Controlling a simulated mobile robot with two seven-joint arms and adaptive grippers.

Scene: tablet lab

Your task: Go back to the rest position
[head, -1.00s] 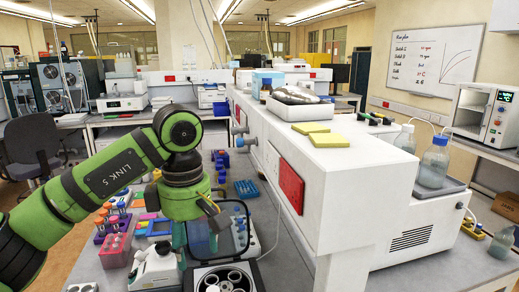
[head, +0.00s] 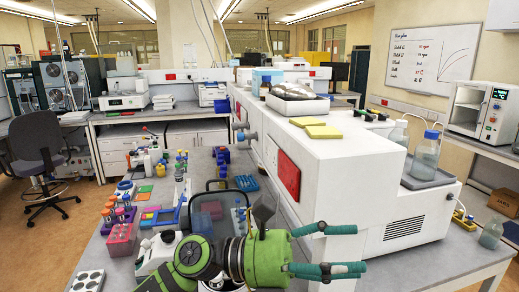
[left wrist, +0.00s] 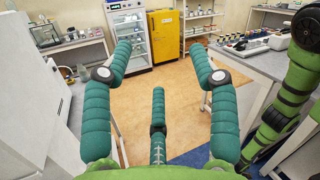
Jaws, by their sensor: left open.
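My left gripper (head: 357,249) is at the bottom middle of the head view, in front of the white bench-top housing. Its teal fingers point to the right, spread apart with nothing between them. In the left wrist view, the fingers of the left gripper (left wrist: 159,50) are wide apart and empty, with open floor beyond them. A green arm link of mine (left wrist: 290,90) runs down the right side of that view. My right gripper is in neither view.
The white housing (head: 350,170) stands close beside the left gripper. Tube racks (head: 122,238) and small lab items crowd the bench at left. A glass bottle (head: 425,157) stands on a tray at right. The wrist view shows a yellow cabinet (left wrist: 164,36) and clear floor (left wrist: 160,78).

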